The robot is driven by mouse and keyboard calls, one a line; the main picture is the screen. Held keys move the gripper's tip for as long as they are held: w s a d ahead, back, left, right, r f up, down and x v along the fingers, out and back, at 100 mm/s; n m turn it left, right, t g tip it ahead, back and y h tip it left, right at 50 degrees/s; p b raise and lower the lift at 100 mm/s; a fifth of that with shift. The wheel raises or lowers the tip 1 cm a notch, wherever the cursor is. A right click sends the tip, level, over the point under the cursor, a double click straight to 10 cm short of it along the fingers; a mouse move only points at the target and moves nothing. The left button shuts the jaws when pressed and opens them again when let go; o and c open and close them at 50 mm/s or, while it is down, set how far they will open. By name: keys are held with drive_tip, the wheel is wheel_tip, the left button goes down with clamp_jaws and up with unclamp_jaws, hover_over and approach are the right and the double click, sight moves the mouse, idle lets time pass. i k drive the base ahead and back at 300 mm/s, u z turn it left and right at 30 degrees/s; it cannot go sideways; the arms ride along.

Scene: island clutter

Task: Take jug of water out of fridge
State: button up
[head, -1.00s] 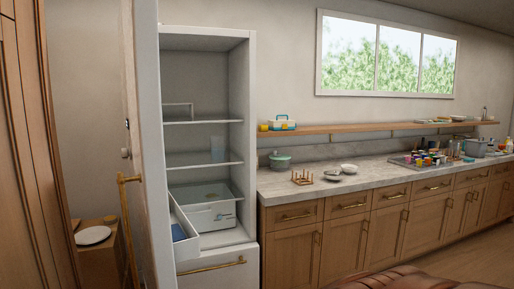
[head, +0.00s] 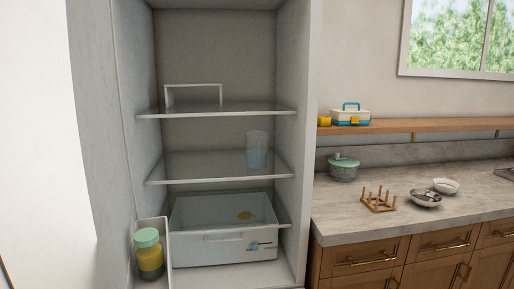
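The fridge (head: 306,150) stands open in the head view, with its door (head: 60,140) swung out to the left. A clear, bluish jug of water (head: 256,150) stands upright on the middle glass shelf (head: 190,172), towards the right side. Nothing touches it and the space in front of it is open. My gripper is not in view.
A wire rack (head: 193,86) is on the top shelf. A clear drawer (head: 225,250) with something yellow inside sits at the bottom. A green-lidded jar (head: 149,255) stands in the door bin (head: 167,250). The counter (head: 345,222) to the right holds a lidded pot (head: 343,168), a peg rack (head: 379,200) and bowls (head: 446,186).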

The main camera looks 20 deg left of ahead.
sight(256, 142)
drive_tip(key=u, duration=0.65)
drive_tip(key=i, duration=0.95)
drive_tip(key=u, duration=1.1)
drive_tip(key=i, duration=0.25)
drive_tip(key=u, duration=0.25)
